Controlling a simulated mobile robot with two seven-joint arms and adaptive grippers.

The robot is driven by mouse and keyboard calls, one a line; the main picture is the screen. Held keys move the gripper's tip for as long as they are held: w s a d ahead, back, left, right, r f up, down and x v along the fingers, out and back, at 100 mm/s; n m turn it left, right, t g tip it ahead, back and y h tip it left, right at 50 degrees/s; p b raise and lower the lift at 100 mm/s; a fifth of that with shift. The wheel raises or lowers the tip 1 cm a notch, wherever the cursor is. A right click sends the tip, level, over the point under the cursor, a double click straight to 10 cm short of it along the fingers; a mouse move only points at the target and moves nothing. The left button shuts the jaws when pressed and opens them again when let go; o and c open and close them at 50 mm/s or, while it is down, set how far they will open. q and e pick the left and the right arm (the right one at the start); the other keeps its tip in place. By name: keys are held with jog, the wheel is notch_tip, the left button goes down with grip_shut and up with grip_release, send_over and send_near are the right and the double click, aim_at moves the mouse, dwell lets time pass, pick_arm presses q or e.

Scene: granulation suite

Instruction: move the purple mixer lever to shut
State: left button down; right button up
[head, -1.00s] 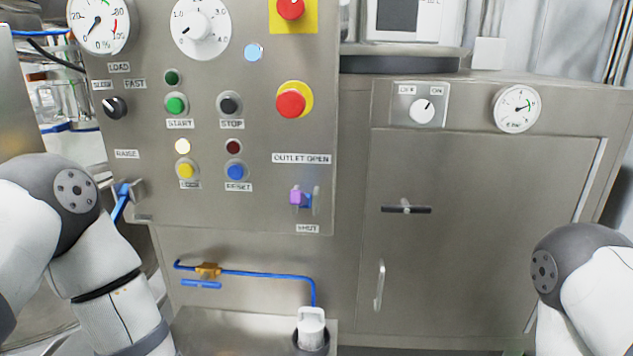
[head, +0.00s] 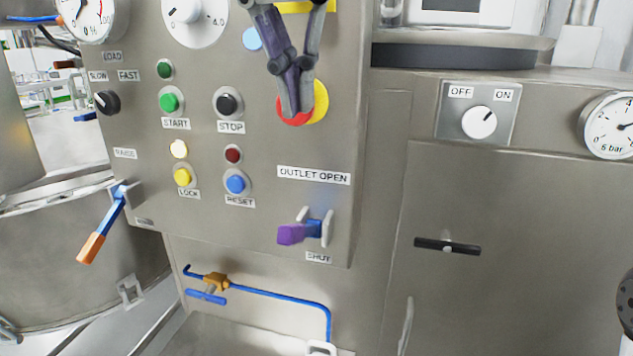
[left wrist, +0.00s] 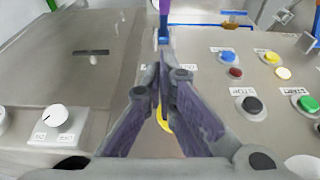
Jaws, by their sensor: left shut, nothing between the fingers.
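The mixer lever has a purple grip (head: 291,234) on a blue stem in a grey bracket on the steel control panel (head: 215,225). It sits between the label OUTLET OPEN (head: 314,175) above and the label SHUT (head: 318,257) below. The grip points out from the panel, toward the lower left in the head view. My left gripper (head: 292,115) is shut and empty, in front of the red emergency button, above the lever and apart from it. In the left wrist view its fingertips (left wrist: 163,80) meet, and the purple grip (left wrist: 164,6) shows at the top edge.
The red button (head: 296,119) on its yellow plate is partly hidden by my fingers. START, STOP, LOCK and RESET buttons lie left of the lever. An orange-tipped blue lever (head: 91,248) sticks out at the panel's left edge. A blue pipe (head: 285,296) runs below.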

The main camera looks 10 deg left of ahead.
pick_arm(q)
send_over(301, 225)
jog(key=w, duration=0.2)
notch_tip(301, 225, down, 9)
jog(key=shift+f, duration=0.1)
jog(key=shift+s+f, duration=0.65)
jog(key=shift+f, duration=0.2)
jog(key=shift+s+f, duration=0.2)
jog(key=shift+f, duration=0.35)
jog(key=shift+w, duration=0.1)
pick_arm(e)
jog(key=shift+s+a, duration=0.1)
jog(key=shift+s, duration=0.1)
